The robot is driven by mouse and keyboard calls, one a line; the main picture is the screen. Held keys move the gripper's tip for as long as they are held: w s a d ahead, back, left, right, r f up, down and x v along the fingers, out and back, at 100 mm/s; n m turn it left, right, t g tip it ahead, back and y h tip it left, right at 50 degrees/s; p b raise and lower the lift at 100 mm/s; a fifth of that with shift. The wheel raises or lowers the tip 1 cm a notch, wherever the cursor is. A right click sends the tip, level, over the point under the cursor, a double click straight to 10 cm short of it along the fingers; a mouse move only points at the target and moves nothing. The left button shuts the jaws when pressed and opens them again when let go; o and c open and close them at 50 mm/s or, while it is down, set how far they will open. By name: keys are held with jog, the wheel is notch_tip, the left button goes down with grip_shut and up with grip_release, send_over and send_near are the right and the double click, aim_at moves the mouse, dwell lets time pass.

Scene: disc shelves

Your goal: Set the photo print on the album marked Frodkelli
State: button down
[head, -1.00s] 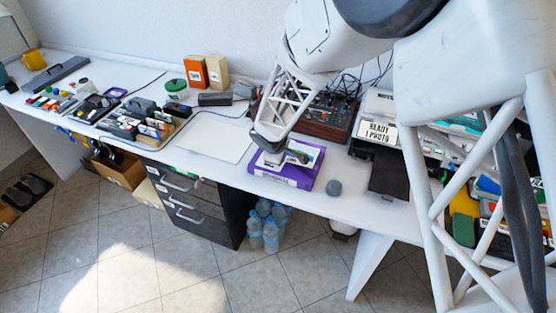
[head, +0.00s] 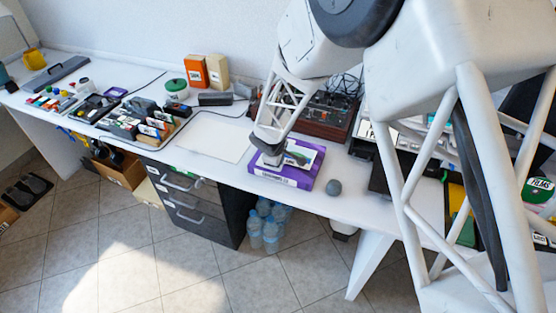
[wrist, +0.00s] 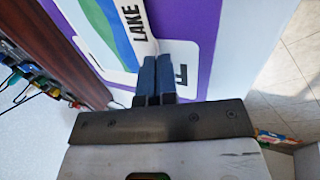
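The photo print (wrist: 100,30) has a blue and green picture and a white edge strip reading LAKE. It lies over the purple album (wrist: 195,15), and it also shows in the head view (head: 300,154). The album (head: 285,180) lies at the desk's front edge; its front lettering is too small to read, and only part of a white panel with an F shows in the wrist view. My gripper (wrist: 157,62) is over the album, its dark fingers close together at the print's lettered edge. Whether the print fully touches the album is hard to tell.
A pale flat sheet (head: 215,138) lies to the left. Black trays stand to the right, partly behind my arm.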

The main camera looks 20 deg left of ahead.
jog(key=shift+f, duration=0.3)
jog(key=c, duration=1.8)
grip_release()
jog(key=shift+f, duration=0.1)
jog(key=shift+o, duration=0.7)
jog(key=v, duration=1.2)
jog(key=shift+d, duration=0.1)
